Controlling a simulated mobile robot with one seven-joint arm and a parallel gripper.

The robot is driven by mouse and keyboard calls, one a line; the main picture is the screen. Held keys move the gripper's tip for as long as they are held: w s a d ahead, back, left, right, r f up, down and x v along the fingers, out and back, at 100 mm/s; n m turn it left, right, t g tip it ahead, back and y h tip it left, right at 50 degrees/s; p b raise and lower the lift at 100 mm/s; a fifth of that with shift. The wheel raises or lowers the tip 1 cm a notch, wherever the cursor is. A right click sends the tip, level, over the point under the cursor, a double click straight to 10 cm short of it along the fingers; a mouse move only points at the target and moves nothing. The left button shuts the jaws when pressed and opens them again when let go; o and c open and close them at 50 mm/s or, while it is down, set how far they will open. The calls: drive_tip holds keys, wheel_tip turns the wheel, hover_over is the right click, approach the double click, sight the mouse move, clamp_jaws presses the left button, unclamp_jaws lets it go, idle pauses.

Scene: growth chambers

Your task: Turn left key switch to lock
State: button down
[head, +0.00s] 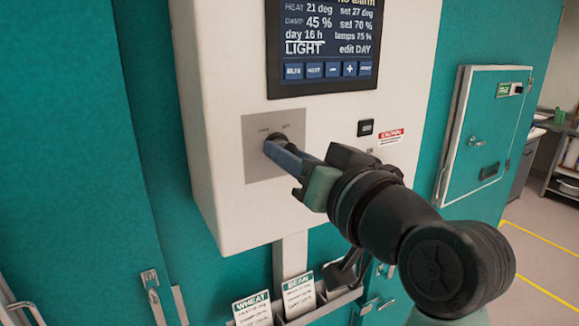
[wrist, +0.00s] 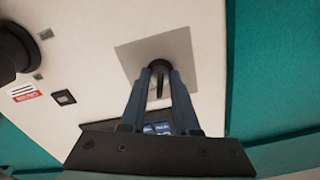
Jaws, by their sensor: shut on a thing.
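The key switch (head: 271,138) is a dark round collar on a square grey plate (head: 258,170), low on the white control box. Two small labels sit above it, too small to read. My gripper (head: 274,149) reaches in from the right with its fingertips at the switch. In the wrist view my gripper (wrist: 160,75) is shut on the key (wrist: 159,88), a thin dark upright piece between the two blue-grey fingers. The collar of the key switch (wrist: 160,63) shows just beyond the tips. The fingers hide the key in the head view, so its exact angle is hard to tell.
A display (head: 322,45) with a button row is above, reading "edit DAY". A small black switch (head: 365,128) and a red-white label (head: 391,137) are right of the plate. A rack with cards (head: 299,293) hangs below. A dark round thing (wrist: 14,52) shows at the wrist view's left edge.

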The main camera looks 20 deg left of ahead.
drive_tip(key=n+b, duration=0.4)
drive_tip(key=b, duration=0.1)
drive_tip(key=shift+f+n, duration=0.25)
drive_tip(key=shift+n, duration=0.05)
drive_tip(key=n+b, duration=0.4)
drive_tip(key=n, duration=0.1)
drive_tip(key=shift+r, duration=0.2)
drive_tip(key=shift+r+n, duration=0.1)
drive_tip(key=shift+n, duration=0.2)
drive_tip(key=c, duration=1)
unclamp_jaws()
